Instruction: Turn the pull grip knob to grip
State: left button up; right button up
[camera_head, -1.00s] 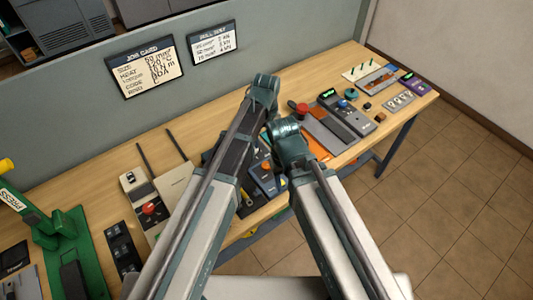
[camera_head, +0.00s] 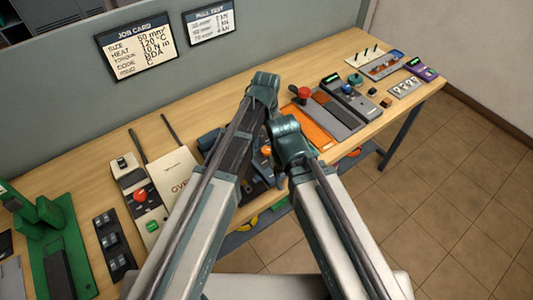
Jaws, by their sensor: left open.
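The workbench's right half holds a grey unit (camera_head: 350,98) with a green display and a blue knob (camera_head: 347,88). To its left is a grey-and-orange fixture (camera_head: 324,116) with a red knob (camera_head: 304,93). I cannot tell which is the pull grip knob; the labels are too small to read. My left arm (camera_head: 262,92) and my right arm (camera_head: 288,132) reach up over the middle of the bench. My left gripper is open, mostly hidden behind the arm links, and no contact shows. My right gripper does not show.
A green press (camera_head: 52,235) stands at the far left, beside a black switch panel (camera_head: 113,243). A cream unit with a red button (camera_head: 140,196) lies left of my arms. A purple device (camera_head: 421,69) sits at the far right. The back panel (camera_head: 270,40) bounds the bench.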

aim_at(266, 149)
pick_arm(q)
notch_tip(266, 149, down, 6)
jog(key=b, duration=0.4)
jog(key=shift+r+b, duration=0.15)
jog(key=shift+b, duration=0.15)
jog(key=shift+r, duration=0.1)
jog(key=shift+c, duration=0.2)
grip_shut()
